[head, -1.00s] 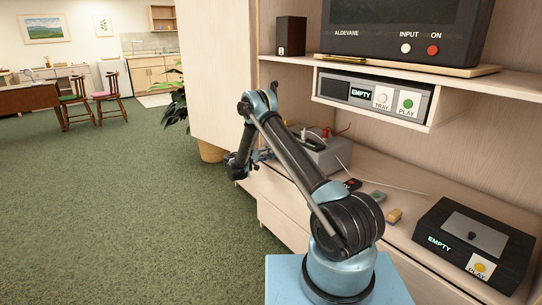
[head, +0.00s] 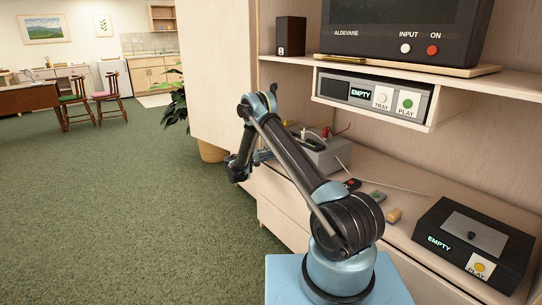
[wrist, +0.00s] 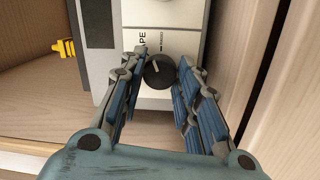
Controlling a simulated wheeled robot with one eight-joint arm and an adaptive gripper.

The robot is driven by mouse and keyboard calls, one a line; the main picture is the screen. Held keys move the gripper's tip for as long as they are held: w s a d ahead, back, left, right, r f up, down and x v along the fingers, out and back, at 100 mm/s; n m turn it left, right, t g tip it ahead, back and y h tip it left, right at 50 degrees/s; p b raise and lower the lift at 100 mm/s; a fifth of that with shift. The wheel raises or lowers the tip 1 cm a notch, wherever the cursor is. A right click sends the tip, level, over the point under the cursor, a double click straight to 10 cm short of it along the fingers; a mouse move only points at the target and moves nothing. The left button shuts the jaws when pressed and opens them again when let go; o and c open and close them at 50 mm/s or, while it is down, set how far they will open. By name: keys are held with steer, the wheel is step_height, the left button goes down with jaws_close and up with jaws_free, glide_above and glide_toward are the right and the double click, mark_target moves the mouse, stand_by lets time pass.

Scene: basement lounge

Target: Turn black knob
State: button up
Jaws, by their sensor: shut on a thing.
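The black knob (wrist: 159,72) shows in the wrist view on the white front panel of a grey device (wrist: 98,70). It is round and has a pale pointer mark near its top. My gripper (wrist: 158,76) has its two blue-padded fingers on either side of the knob and is shut on it. In the head view my gripper (head: 262,157) is small and partly hidden by my arm, beside the grey box (head: 325,157) on the lower shelf. The knob cannot be seen in the head view.
A wooden wall (wrist: 268,75) stands close to the right of the fingers in the wrist view. A yellow piece (wrist: 64,48) lies at left. A black player (head: 473,245) sits on the lower shelf at right. Green carpet (head: 120,200) is open at left.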

steer(key=shift+f+n+t, duration=0.15)
steer(key=shift+n+t, duration=0.25)
steer(key=shift+n, duration=1.9)
steer(key=o, duration=1.1)
steer(key=shift+w, duration=0.1)
steer(key=v, duration=1.2)
steer(key=shift+f, duration=0.1)
